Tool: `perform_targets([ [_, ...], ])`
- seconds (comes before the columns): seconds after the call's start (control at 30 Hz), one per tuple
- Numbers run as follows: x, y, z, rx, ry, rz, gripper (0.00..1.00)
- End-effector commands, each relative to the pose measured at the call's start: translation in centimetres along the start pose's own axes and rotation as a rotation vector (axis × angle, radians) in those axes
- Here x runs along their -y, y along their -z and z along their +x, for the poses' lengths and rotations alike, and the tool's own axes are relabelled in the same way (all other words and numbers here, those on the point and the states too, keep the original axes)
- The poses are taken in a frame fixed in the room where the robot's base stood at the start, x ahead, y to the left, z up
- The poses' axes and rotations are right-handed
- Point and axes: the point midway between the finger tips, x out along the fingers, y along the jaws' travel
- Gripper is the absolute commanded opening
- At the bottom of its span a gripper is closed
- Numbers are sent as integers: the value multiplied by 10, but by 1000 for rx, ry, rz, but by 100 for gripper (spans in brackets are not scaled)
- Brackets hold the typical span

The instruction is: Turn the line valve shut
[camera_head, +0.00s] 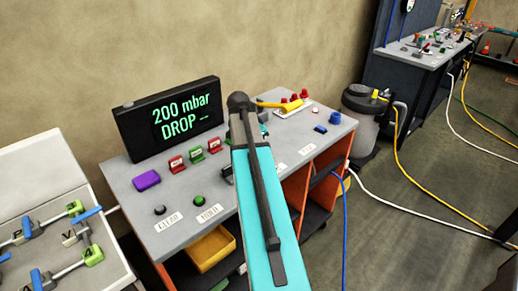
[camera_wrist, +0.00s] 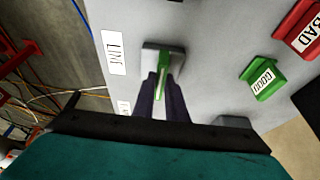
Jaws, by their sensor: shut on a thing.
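The line valve shows in the wrist view as a pale square base with a green handle (camera_wrist: 161,62), beside a white label (camera_wrist: 115,52) that seems to read LINE. My gripper (camera_wrist: 163,78) is over it, with its two dark fingers closed on the green handle from either side. The handle runs up and down in the wrist picture, and its lower part is between the fingers. In the head view my teal arm covers the valve and nearly all of the gripper.
A black display (camera_head: 168,117) on the grey bench (camera_head: 232,188) reads "200 mbar DROP --". Green (camera_wrist: 263,78) and red (camera_wrist: 300,28) labelled blocks sit right of the valve. A purple block (camera_head: 146,180) and two buttons are on the bench's left. A grey canister (camera_head: 366,118) stands right.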

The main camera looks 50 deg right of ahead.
Motion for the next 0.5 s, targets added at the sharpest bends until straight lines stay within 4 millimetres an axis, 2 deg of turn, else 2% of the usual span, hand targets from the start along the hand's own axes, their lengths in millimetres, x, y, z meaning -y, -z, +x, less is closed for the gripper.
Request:
perform_targets([
  [0.2,0,-1,0,2,1,2,0],
  [0.23,0,-1,0,2,1,2,15],
  [0.33,0,-1,0,1,1,1,30],
  [0.5,0,0,0,1,1,0,30],
])
